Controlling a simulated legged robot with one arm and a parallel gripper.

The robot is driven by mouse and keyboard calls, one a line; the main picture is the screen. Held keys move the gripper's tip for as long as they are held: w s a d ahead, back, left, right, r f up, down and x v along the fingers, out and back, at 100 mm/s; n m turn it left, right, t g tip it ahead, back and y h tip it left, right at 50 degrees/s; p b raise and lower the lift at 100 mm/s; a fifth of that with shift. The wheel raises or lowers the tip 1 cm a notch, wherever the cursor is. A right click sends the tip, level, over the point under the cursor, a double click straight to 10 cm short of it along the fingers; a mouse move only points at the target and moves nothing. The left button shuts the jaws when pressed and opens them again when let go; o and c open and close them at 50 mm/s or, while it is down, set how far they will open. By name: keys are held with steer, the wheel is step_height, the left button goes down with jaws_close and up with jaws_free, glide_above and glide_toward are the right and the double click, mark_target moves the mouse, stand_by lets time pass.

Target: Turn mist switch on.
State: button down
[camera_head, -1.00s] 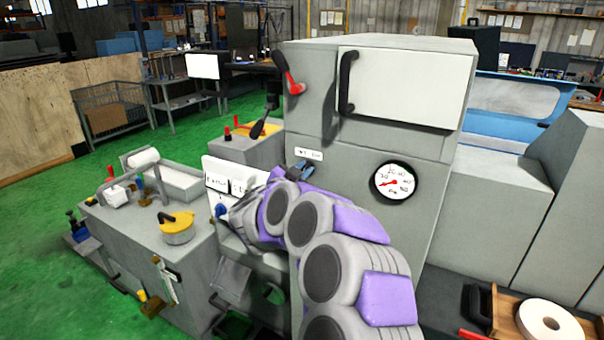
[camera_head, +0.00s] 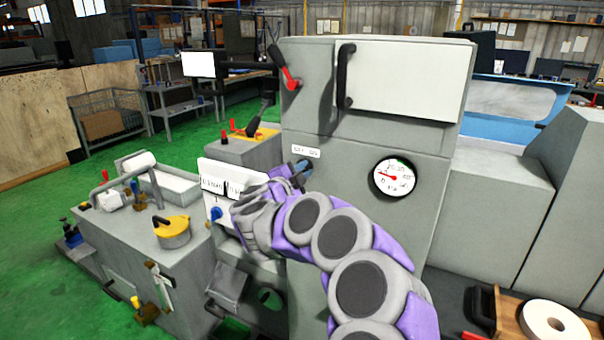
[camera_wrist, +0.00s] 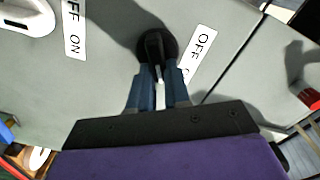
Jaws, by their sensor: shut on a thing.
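In the head view my gripper (camera_head: 300,168) is at the cabinet front, just below a small white label (camera_head: 306,151). The knob is hidden there by the fingers. A second label (camera_wrist: 75,28) reading OFF ON lies to the left in the wrist view. I cannot read which switch is the mist switch.
A round gauge (camera_head: 394,177) is right of my gripper. A white panel (camera_head: 222,181) stands left of my wrist. A wheel in a wooden tray (camera_head: 552,326) is at lower right.

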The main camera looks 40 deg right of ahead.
steer(key=shift+f, duration=0.3)
steer(key=c, duration=1.5)
jaws_free()
steer(key=shift+o, duration=1.4)
steer(key=shift+s+a+r, duration=0.15)
steer(key=shift+s, duration=0.05)
steer(key=shift+o, duration=0.7)
steer(key=shift+r, duration=0.1)
steer(key=p+v, duration=0.2)
steer(key=v, duration=1.5)
steer(key=shift+a+p, duration=0.25)
steer(key=shift+p, duration=0.05)
steer(key=shift+w, duration=0.15)
